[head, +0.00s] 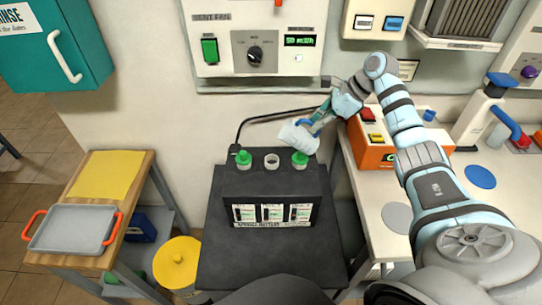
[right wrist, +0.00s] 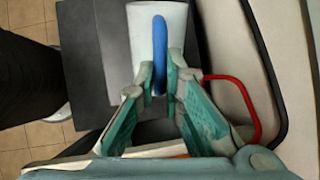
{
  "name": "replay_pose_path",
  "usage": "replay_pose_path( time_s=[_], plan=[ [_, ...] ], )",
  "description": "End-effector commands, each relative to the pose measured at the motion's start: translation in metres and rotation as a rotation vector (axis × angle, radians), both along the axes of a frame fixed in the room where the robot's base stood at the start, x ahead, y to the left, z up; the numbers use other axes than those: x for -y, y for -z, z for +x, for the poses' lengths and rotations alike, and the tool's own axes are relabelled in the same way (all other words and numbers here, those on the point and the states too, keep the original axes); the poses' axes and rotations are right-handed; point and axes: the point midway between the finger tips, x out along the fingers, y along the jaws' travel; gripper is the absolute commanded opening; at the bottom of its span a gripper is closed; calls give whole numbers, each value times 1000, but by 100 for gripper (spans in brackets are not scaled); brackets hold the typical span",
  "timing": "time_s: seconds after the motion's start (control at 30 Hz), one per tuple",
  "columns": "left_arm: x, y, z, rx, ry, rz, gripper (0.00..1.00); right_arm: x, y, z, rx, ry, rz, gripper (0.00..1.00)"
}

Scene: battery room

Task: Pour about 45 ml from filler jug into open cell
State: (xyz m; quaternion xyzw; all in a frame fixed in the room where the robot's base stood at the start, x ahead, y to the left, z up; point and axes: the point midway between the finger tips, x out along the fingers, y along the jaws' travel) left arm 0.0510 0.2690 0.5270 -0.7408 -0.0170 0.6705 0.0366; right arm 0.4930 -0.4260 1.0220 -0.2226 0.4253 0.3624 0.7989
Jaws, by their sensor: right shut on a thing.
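The filler jug (head: 297,138) is white with a blue handle and is tilted to the left. It is held in the air above the right part of the battery (head: 270,182), close to the right green cap. My right gripper (head: 318,120) is shut on the jug's blue handle, and the right wrist view shows the handle (right wrist: 159,55) between its fingers. The open cell (head: 272,160) is the uncapped pale ring in the middle of the battery top, between two green caps (head: 243,158) (head: 300,158). I cannot see liquid or a stream. My left gripper is out of view.
A wooden cart (head: 135,205) with a grey red-handled tray (head: 75,228) and a yellow mat (head: 105,174) stands at left. A yellow lidded bucket (head: 174,264) is on the floor. An orange box (head: 370,152) sits on the right bench, close to my right arm.

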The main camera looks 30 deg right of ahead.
Motion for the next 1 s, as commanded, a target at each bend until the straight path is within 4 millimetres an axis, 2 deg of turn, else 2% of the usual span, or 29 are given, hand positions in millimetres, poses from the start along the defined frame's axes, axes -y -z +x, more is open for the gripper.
replay_pose_path(
  time_s=[1.0],
  plan=[
    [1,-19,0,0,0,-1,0,-2,-2,-1,-65,9,-86,0]
  ],
)
